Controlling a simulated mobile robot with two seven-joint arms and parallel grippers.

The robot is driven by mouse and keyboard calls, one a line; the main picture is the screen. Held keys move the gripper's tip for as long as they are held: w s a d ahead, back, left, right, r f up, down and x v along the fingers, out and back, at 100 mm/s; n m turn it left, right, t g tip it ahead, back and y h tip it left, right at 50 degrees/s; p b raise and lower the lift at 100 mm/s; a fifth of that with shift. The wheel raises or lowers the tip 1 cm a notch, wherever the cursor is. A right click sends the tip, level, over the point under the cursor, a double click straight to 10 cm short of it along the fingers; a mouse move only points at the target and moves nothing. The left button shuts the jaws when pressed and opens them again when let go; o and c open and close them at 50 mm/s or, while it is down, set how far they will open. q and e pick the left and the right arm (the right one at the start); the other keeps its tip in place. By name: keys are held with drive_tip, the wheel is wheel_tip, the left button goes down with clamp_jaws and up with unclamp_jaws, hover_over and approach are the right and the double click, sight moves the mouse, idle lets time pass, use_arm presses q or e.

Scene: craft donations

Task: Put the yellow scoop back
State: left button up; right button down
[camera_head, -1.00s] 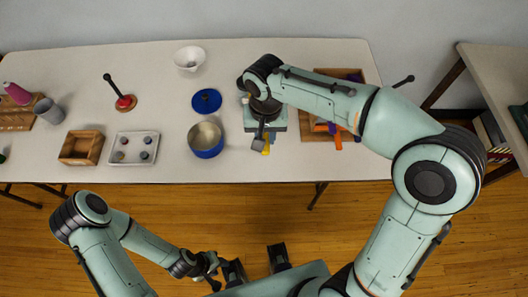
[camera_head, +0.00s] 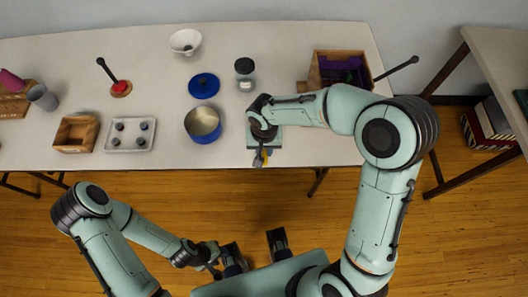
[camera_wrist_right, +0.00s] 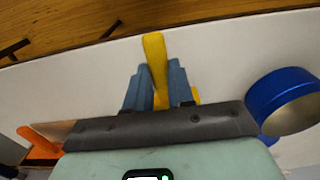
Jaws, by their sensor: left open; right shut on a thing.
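The yellow scoop shows in the right wrist view, its handle (camera_wrist_right: 155,58) standing between the two blue-grey fingers of my right gripper (camera_wrist_right: 155,85). The gripper is shut on it. In the head view my right gripper (camera_head: 261,158) is at the table's front edge, and only a sliver of yellow (camera_head: 264,160) shows there. The scoop's far end is mostly hidden by the gripper. My left gripper (camera_head: 214,268) is open and empty, low in front of the table, away from everything on it.
A blue pot (camera_head: 203,138) stands left of my right gripper, with a blue lid (camera_head: 204,86) and a dark-lidded jar (camera_head: 245,84) behind. A wooden box (camera_head: 318,84) with purple contents is at the back right, partly behind my arm. An orange thing (camera_wrist_right: 38,143) shows in the right wrist view.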

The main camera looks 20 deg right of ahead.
drive_tip(key=shift+f, duration=1.35)
drive_tip(key=shift+f, duration=0.15)
drive_tip(key=c, duration=1)
unclamp_jaws()
drive_tip(key=shift+b, duration=0.3)
drive_tip(key=shift+r, duration=0.55)
wheel_tip(320, 180, up, 11)
drive_tip(key=shift+r+p, duration=0.15)
drive_tip(key=shift+p, duration=0.7)
